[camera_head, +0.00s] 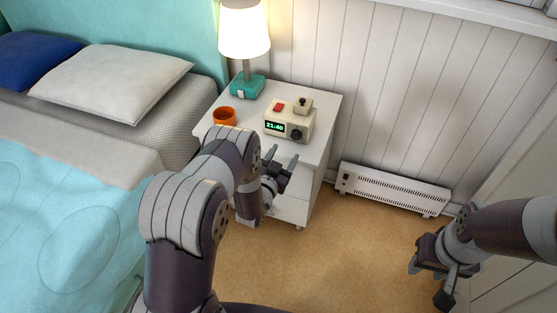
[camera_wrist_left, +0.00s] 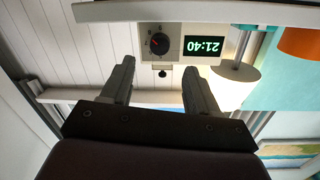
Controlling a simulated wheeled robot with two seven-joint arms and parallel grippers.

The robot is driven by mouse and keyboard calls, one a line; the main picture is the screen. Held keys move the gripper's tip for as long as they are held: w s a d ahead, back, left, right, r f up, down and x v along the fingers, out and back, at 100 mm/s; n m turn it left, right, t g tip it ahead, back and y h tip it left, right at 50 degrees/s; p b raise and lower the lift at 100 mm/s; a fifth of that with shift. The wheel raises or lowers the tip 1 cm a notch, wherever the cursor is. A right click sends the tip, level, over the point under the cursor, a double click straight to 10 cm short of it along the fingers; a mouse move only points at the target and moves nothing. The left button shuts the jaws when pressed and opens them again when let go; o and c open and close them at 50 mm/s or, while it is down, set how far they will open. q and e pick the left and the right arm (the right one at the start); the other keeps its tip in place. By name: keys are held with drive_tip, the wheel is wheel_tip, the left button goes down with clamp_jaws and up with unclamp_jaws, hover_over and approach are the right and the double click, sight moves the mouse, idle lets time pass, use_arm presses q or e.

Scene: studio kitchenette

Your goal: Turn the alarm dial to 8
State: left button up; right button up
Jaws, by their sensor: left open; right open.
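The cream alarm clock (camera_head: 290,120) stands on the white nightstand (camera_head: 322,103). It has a lit green display reading 21:40, a red button and a black knob on top, and a dark round dial (camera_head: 296,134) on its front right. In the left wrist view the clock appears upside down, with the black dial (camera_wrist_left: 159,44) and its red pointer beside the display (camera_wrist_left: 204,46). My left gripper (camera_head: 283,160) is open and empty in front of the clock, apart from the dial. My right gripper (camera_head: 430,283) is open and empty at the lower right, far from the clock. The dial's numbers are too small to read.
An orange cup (camera_head: 224,117) and a lit lamp with a teal base (camera_head: 247,87) share the nightstand, left of the clock. The bed (camera_head: 75,205) is at the left. A white heater (camera_head: 393,190) stands by the wall. The floor between my arms is clear.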

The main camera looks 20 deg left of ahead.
use_arm(q)
drive_tip(key=s, duration=0.5)
drive_tip(key=shift+a+r+p, duration=0.1)
drive_tip(key=shift+a+p, duration=0.15)
drive_tip(key=shift+p, duration=0.05)
drive_tip(key=s+f+n+g+y, duration=0.1)
drive_tip(key=s+f+n+g, duration=0.1)
drive_tip(key=s+f+g, duration=0.65)
drive_tip(key=s+r+n+g, duration=0.1)
drive_tip(key=s+r+g, duration=0.9)
drive_tip(key=s+r, duration=0.55)
wheel_tip(320, 180, up, 31)
drive_tip(key=w+d+t+p, duration=0.1)
drive_tip(key=t+p, duration=0.1)
drive_tip(key=p, duration=2.3)
drive_tip(key=shift+w+d+f+y, duration=0.2)
drive_tip(key=shift+w+y, duration=0.1)
drive_tip(key=shift+w, duration=0.05)
